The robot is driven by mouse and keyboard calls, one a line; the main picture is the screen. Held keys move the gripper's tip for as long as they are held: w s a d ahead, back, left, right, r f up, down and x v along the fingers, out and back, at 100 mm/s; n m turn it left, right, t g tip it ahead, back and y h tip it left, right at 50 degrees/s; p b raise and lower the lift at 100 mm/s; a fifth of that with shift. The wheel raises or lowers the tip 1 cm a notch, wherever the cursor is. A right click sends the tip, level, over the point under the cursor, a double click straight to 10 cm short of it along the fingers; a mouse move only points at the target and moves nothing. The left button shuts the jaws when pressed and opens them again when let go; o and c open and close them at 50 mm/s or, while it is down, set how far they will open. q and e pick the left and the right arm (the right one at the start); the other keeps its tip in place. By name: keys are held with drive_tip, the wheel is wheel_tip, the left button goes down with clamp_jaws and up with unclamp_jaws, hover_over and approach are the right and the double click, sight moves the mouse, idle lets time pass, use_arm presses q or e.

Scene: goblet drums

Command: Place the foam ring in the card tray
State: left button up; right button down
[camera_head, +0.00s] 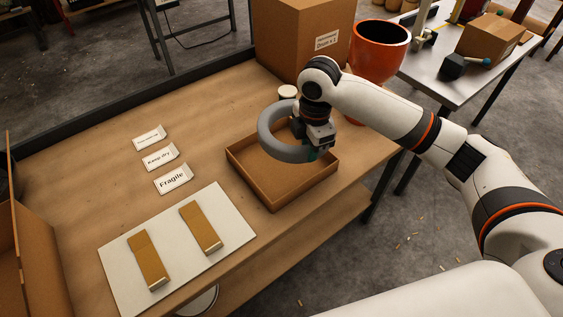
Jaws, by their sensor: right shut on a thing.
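The grey foam ring (268,144) is held by my right gripper (312,150), which is shut on the ring's right side. The ring is above the card tray (268,196), a shallow open brown box on the wooden table. I cannot tell the exact height of the ring above the tray floor. The fingertips are partly hidden by the gripper body and the ring. My left gripper is not in view.
A large cardboard box (295,38) and an orange drum (378,52) stand behind the tray. A small white-topped jar (288,91) is close behind the ring. Label cards (160,157) and a white board (178,248) with two brown strips lie left of the tray.

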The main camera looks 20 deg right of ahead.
sight(305, 174)
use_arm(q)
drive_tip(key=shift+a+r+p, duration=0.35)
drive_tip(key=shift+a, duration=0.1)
use_arm(e)
drive_tip(key=w+f+n, duration=0.1)
drive_tip(key=f+n, duration=0.1)
drive_tip(key=f, duration=0.1)
drive_tip(key=w+f+n, duration=0.1)
drive_tip(key=f+n, duration=0.2)
drive_tip(key=f, duration=0.1)
drive_tip(key=w+d+f+n, duration=0.1)
drive_tip(key=f+n, duration=0.1)
drive_tip(key=f, duration=0.2)
drive_tip(key=shift+w+f+n, duration=0.15)
drive_tip(key=shift+f+n, duration=0.05)
drive_tip(key=shift+n, duration=0.2)
drive_tip(key=c, duration=1.5)
unclamp_jaws()
drive_tip(key=shift+f, duration=0.15)
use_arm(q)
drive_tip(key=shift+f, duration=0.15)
use_arm(e)
wheel_tip(305, 174, up, 12)
drive_tip(key=shift+r, duration=0.2)
